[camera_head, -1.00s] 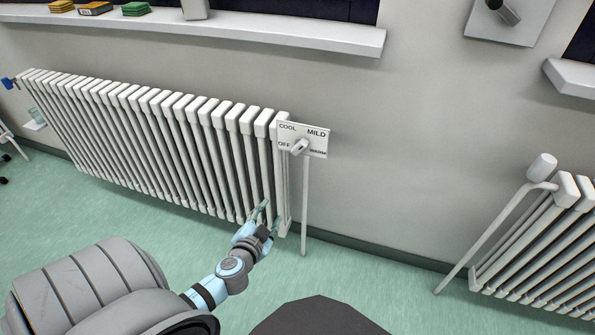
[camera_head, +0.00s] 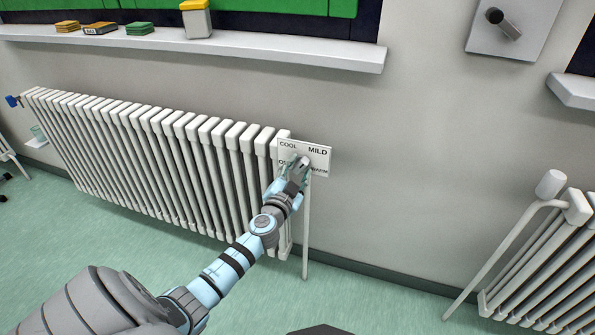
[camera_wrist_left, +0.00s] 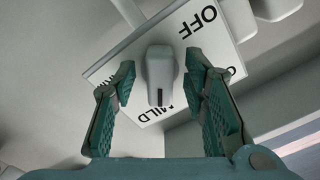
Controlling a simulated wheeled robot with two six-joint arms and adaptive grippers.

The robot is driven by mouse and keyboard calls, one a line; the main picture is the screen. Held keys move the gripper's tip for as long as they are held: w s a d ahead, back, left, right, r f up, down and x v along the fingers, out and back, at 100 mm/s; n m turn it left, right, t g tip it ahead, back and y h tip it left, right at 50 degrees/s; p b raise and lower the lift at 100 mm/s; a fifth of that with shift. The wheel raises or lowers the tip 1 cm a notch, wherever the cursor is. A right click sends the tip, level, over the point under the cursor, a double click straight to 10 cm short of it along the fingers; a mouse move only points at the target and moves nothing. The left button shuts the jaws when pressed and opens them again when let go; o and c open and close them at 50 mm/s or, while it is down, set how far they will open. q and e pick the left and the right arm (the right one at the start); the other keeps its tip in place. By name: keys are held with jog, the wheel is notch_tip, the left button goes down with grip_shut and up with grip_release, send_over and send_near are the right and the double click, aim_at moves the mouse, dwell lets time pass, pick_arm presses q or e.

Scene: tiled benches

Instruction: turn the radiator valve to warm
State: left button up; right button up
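The valve's white dial plate (camera_head: 318,154) is at the right end of the long radiator, with COOL and MILD readable; the lower words are partly covered. My left gripper (camera_head: 293,172) is in front of its lower left part. In the left wrist view, the grey valve knob (camera_wrist_left: 160,70) stands between the open green fingers of the left gripper (camera_wrist_left: 161,72), with a gap on each side. The knob's dark mark is at its end near the word MILD. OFF is readable; the word at the plate's left is mostly hidden by a finger. My right gripper is not in view.
The long white radiator (camera_head: 165,140) is left of the plate, and a pipe (camera_head: 306,230) runs down below it. A second radiator (camera_head: 545,255) stands at the right. A windowsill (camera_head: 250,47) holds small items above. The wall right of the plate is clear.

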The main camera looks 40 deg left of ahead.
pick_arm(q)
grip_shut()
jog(key=shift+m, duration=0.4)
jog(key=m, duration=0.2)
jog(key=shift+m, duration=0.3)
jog(key=m, duration=0.3)
jog(key=shift+r+m, duration=0.1)
jog(key=shift+m, duration=0.3)
jog(key=m, duration=0.4)
jog(key=shift+r+p, duration=0.1)
jog(key=shift+p, duration=0.2)
jog(key=shift+m, duration=1.3)
jog(key=shift+s, duration=0.1)
